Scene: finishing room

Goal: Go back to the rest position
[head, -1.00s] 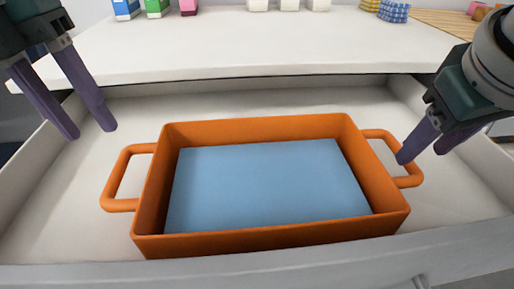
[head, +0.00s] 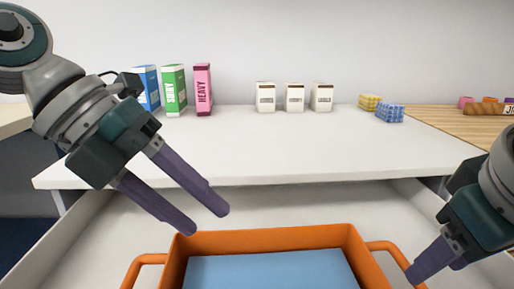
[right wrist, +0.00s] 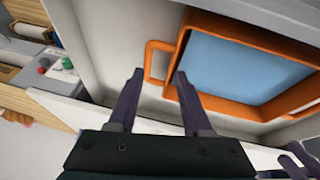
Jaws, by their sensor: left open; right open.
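My left gripper (head: 208,222) is open and empty in the head view, above the back left part of the orange tray (head: 262,240). The tray has a blue bottom (head: 270,272) and a loop handle at each end, and it sits in an open white drawer (head: 283,208). My right gripper (head: 435,270) is near the tray's right handle (head: 384,246) in the head view. In the right wrist view its two fingers (right wrist: 157,98) are apart with nothing between them. The tray handle (right wrist: 152,62) shows just beyond the fingers there, apart from them.
A white counter (head: 290,145) lies behind the drawer. On it stand blue, green (head: 173,90) and pink (head: 203,90) boxes, several small white cartons (head: 295,97), and yellow and blue checked items (head: 389,113). A wooden board (head: 455,125) is at the right. The counter's middle is clear.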

